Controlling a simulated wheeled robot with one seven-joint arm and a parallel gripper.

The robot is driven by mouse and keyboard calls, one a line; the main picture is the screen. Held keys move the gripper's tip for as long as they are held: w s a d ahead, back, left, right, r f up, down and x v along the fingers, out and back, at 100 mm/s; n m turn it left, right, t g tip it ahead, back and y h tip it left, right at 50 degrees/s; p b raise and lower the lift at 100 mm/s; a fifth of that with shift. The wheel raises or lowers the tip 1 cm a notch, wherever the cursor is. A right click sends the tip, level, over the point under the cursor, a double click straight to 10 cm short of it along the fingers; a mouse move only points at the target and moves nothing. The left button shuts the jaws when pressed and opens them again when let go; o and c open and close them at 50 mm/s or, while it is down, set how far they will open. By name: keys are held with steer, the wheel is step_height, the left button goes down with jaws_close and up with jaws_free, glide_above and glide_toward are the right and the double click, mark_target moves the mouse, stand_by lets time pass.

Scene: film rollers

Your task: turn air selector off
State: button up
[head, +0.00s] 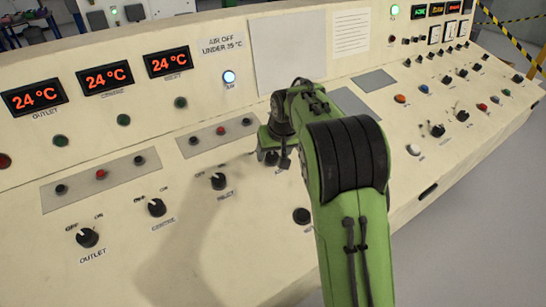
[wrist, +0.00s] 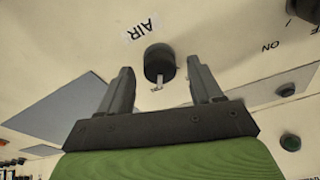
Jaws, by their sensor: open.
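The air selector (wrist: 160,58) is a round black knob beside the label "AIR" in the wrist view. A small light pointer sticks out from its near side; I cannot read its on/off setting. My gripper (wrist: 160,68) is open, with one finger on each side of the knob and visible gaps to both. In the head view my green arm ends over this part of the panel, and my gripper (head: 276,148) partly hides the air selector (head: 268,158). A white-blue lamp (head: 229,77) labelled for air is lit above it.
Three displays (head: 108,79) read 24 °C. A sign (head: 222,45) reads "AIR OFF UNDER 25 °C". Several buttons and switches fill the right side.

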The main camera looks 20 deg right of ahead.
steer(key=shift+w+f, duration=0.15)
steer(key=shift+f, duration=0.1)
steer(key=shift+c, duration=0.5)
steer(key=c, duration=1)
steer(key=shift+o, duration=0.2)
steer(key=shift+r+n, duration=0.1)
steer(key=shift+n, duration=0.2)
steer(key=n+y+p, duration=0.1)
steer(key=n, duration=0.4)
steer(key=shift+n+p, duration=0.3)
steer(key=shift+p, duration=0.05)
steer(key=n+g+p, duration=0.1)
steer(key=n, duration=0.5)
steer(key=shift+y, duration=0.4)
